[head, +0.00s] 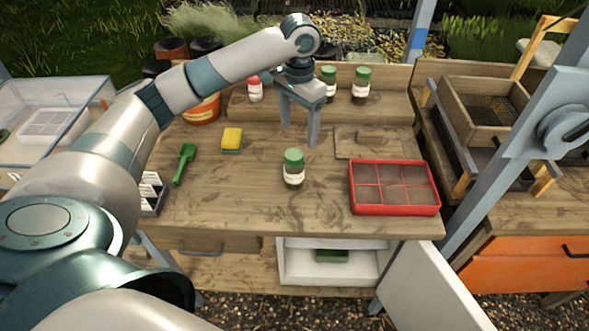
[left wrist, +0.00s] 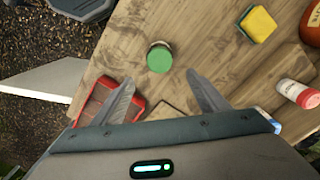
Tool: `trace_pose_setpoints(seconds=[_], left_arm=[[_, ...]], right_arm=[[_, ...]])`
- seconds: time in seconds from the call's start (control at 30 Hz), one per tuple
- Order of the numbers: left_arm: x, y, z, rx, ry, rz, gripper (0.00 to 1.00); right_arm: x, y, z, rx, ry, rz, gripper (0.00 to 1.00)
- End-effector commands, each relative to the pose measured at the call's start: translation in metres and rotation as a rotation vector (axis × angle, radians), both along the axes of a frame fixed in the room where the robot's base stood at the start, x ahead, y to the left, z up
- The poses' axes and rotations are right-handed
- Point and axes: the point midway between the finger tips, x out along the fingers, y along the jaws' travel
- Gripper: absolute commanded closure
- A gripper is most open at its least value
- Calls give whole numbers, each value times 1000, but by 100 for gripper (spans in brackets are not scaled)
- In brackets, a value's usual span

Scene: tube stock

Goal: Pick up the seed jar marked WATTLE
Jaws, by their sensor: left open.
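A glass jar with a green lid and white label (head: 293,170) stands upright on the workbench; its green lid also shows in the left wrist view (left wrist: 159,60). Two similar green-lidded jars stand on the raised back shelf, one left (head: 328,82) and one right (head: 361,86). A red-lidded jar (head: 255,90) stands further left on that shelf. The label writing is too small to read, so I cannot tell which jar says WATTLE. My left gripper (head: 298,137) is open and empty, pointing down above the bench behind the front jar. My right gripper is out of view.
A red seed tray (head: 394,212) lies right of the front jar. A yellow sponge (head: 232,138) and green scoop (head: 184,163) lie to the left. A wooden board (head: 372,145) lies behind the tray. A white cabinet door (head: 430,290) hangs open below. Bench around the front jar is clear.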

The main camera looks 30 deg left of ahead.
Motion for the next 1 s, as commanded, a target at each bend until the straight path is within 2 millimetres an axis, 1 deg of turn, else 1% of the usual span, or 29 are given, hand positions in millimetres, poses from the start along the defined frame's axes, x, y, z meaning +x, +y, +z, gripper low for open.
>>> trace_pose_setpoints(seconds=[0.03, 0.3, 0.4, 0.5, 0.67, 1.0], left_arm=[[-1, 0, -7, 0, 4, 0, 32], [-2, 0, -56, 0, 4, 1, 32], [-2, 0, -71, 1, 3, -1, 32], [-1, 0, -81, 0, 2, 0, 32], [-1, 0, -89, 0, -1, -1, 32], [-2, 1, -90, 0, 0, -1, 32]], right_arm=[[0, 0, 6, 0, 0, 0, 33], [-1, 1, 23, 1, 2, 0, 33], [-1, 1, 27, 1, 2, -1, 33], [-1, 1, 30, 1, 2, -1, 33], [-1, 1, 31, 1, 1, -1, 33], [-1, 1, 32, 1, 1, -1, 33]])
